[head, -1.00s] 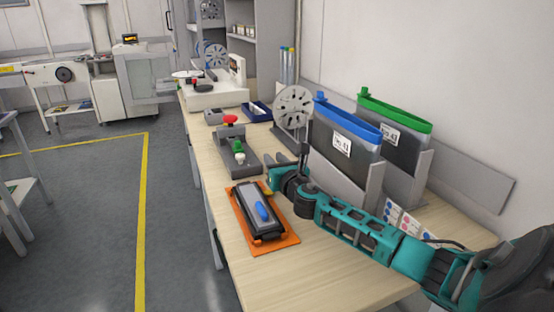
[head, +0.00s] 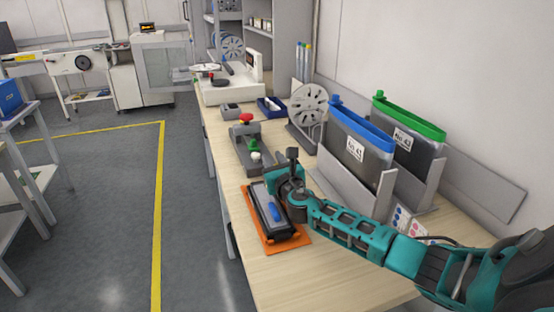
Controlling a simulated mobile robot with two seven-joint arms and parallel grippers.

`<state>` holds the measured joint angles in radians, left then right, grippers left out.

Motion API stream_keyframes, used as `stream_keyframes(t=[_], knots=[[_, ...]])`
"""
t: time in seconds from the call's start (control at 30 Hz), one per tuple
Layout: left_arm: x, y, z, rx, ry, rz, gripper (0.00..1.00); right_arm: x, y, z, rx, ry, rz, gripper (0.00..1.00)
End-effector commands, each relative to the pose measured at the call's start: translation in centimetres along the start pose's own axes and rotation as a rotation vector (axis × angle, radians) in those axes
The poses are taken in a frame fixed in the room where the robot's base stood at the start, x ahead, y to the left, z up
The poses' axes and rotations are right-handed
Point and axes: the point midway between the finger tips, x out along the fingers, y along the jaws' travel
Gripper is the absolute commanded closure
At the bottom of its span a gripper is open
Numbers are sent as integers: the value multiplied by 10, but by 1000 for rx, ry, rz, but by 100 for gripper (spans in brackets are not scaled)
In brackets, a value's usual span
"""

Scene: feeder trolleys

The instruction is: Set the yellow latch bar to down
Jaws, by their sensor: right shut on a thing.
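A dark, grey-topped device with a blue handle (head: 274,212) sits on an orange base plate (head: 287,243) on the wooden bench. My right gripper (head: 268,180) is at the far end of this device, low over the bench. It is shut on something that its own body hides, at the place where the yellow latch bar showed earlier. The yellow latch bar itself is hidden now, so I cannot tell how it is set. My left gripper is not in view.
A grey fixture with a red knob (head: 246,118) and a green part stands just beyond. Bins with a blue rim (head: 355,122) and a green rim (head: 408,117) stand at the right, close to my right arm. The near bench top (head: 310,275) is clear.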

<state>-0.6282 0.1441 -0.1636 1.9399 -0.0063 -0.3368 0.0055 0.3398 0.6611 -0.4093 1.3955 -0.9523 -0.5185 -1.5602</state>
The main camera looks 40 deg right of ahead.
Motion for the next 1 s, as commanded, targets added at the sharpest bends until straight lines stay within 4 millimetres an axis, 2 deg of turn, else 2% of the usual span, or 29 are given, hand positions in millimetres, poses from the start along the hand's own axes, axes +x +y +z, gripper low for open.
stream_keyframes(t=[0.03,0.4,0.43,0.6,0.87,1.0], knots=[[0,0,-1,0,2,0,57,-2,7,-5,10,9,14,100],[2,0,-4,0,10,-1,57,-3,8,-8,12,14,16,100],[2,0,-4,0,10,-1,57,-3,8,-8,12,14,16,69],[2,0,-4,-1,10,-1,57,-2,6,-6,8,11,11,55],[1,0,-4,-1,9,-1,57,-3,4,-4,5,7,7,55],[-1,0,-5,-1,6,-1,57,-15,4,-4,3,8,7,55]])
